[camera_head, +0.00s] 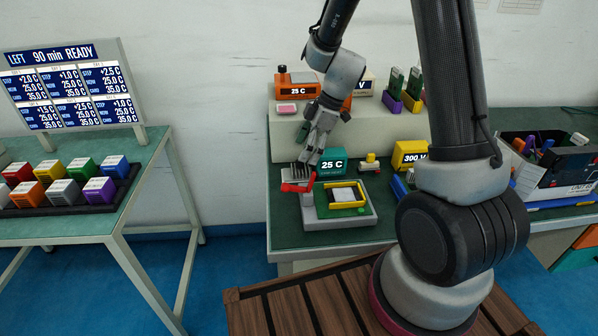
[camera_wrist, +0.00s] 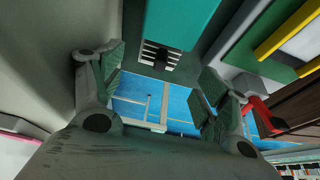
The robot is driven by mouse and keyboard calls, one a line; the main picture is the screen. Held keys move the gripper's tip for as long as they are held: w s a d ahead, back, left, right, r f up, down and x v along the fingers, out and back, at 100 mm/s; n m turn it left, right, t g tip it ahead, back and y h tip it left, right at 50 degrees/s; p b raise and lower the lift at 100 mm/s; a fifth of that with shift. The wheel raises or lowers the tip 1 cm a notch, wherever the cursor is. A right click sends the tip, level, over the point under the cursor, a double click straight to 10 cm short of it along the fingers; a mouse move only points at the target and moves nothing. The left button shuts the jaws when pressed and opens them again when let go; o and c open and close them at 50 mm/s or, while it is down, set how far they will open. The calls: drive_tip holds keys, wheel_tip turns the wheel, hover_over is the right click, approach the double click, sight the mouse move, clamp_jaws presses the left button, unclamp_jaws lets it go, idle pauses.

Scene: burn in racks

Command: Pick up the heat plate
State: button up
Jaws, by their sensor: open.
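A grey bench device (camera_head: 325,215) stands on the green table, with a teal "25 C" display box (camera_head: 333,162) at its back. Its yellow frame (camera_head: 347,197) surrounds a pale flat piece. A dark grey finned piece (camera_head: 302,173) stands at its left, with a red lever (camera_head: 297,187) beside it; I cannot tell for sure which part is the heat plate. My gripper (camera_head: 308,146) is tilted above and behind the finned piece. In the wrist view my gripper (camera_wrist: 160,92) is open with nothing between its green pads; the teal box (camera_wrist: 180,25) and red lever (camera_wrist: 264,116) show beyond.
A raised pale shelf (camera_head: 350,128) behind carries an orange "25 C" unit (camera_head: 297,85) and upright boards in coloured holders. A yellow "300 V" unit (camera_head: 410,154) and a filled bin (camera_head: 545,170) stand right. A left table (camera_head: 135,180) holds coloured blocks and a display.

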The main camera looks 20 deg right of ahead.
sight(299, 168)
drive_tip(key=x, duration=0.6)
drive_tip(key=shift+f, duration=0.1)
drive_tip(key=c, duration=1.2)
